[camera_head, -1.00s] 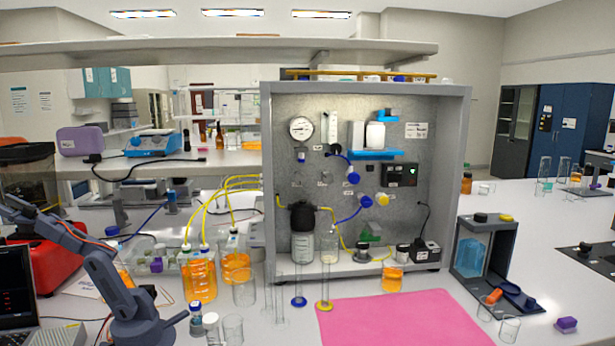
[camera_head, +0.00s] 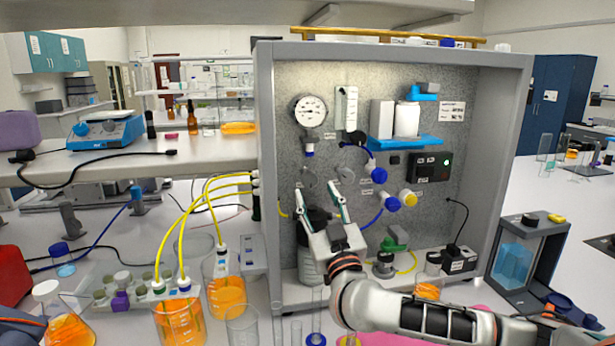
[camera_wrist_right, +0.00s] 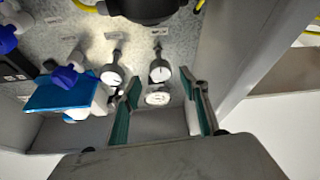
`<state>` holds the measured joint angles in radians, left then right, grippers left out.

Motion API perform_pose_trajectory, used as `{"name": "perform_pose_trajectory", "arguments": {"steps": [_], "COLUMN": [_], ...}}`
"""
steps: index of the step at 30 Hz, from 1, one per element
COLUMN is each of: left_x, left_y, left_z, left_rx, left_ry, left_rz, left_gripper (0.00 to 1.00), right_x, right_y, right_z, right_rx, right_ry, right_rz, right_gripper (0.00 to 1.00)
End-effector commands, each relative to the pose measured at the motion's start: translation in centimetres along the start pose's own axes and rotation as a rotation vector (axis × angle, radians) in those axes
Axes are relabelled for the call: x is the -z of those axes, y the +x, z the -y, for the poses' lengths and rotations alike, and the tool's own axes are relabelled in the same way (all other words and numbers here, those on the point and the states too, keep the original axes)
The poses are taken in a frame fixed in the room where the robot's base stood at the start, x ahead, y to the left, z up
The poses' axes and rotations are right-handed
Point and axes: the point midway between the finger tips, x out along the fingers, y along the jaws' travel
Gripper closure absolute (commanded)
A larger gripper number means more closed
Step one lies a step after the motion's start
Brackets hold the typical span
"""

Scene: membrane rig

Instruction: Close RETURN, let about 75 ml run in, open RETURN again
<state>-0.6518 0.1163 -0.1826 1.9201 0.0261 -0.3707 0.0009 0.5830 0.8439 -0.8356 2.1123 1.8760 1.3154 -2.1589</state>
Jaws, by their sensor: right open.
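My right gripper (camera_head: 317,190) is open in front of the rig's back panel (camera_head: 285,140). Its fingers point up at the panel, near two small round grey knobs. In the right wrist view, the gripper (camera_wrist_right: 160,80) has one knob (camera_wrist_right: 160,72) appearing between its fingertips, with no clear contact. A second knob (camera_wrist_right: 113,76) is just left of the fingers. In the head view these are the left knob (camera_head: 308,177) and right knob (camera_head: 346,175). The labels are too small to read, so I cannot tell which is RETURN. My left gripper is out of view.
A black-topped vessel (camera_head: 307,262) stands behind my right gripper. A round gauge (camera_head: 310,110) and blue shelf (camera_head: 400,142) are above. Glass cylinders stand close in front of the rig.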

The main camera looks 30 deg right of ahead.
Motion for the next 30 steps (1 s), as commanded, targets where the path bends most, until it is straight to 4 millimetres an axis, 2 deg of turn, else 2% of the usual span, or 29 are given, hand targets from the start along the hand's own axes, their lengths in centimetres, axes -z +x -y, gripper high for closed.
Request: {"name": "perform_pose_trajectory", "arguments": {"steps": [6, 12, 23, 27, 28, 30], "left_x": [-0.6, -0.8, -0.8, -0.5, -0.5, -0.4], "left_y": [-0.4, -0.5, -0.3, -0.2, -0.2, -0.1], "left_z": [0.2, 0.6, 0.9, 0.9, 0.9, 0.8], "left_rx": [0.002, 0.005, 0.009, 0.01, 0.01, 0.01], "left_ry": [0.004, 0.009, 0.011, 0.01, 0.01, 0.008], "left_rz": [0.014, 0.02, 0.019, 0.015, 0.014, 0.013], "left_gripper": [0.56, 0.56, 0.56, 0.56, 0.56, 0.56], "right_x": [0.2, 0.1, 0.1, 0.1, 0.1, 0.1], "right_y": [3.6, 5.7, 6.3, 6.3, 6.3, 6.3], "right_z": [-0.1, 0.0, 0.0, 0.0, 0.0, 0.0], "right_rx": [-0.003, -0.001, -0.001, -0.001, -0.001, -0.001], "right_ry": [0.001, 0.002, 0.002, 0.002, 0.002, 0.002], "right_rz": [-0.003, -0.003, -0.002, -0.002, -0.002, -0.002], "right_gripper": [0.56, 0.56, 0.56, 0.9, 0.95, 0.95]}}
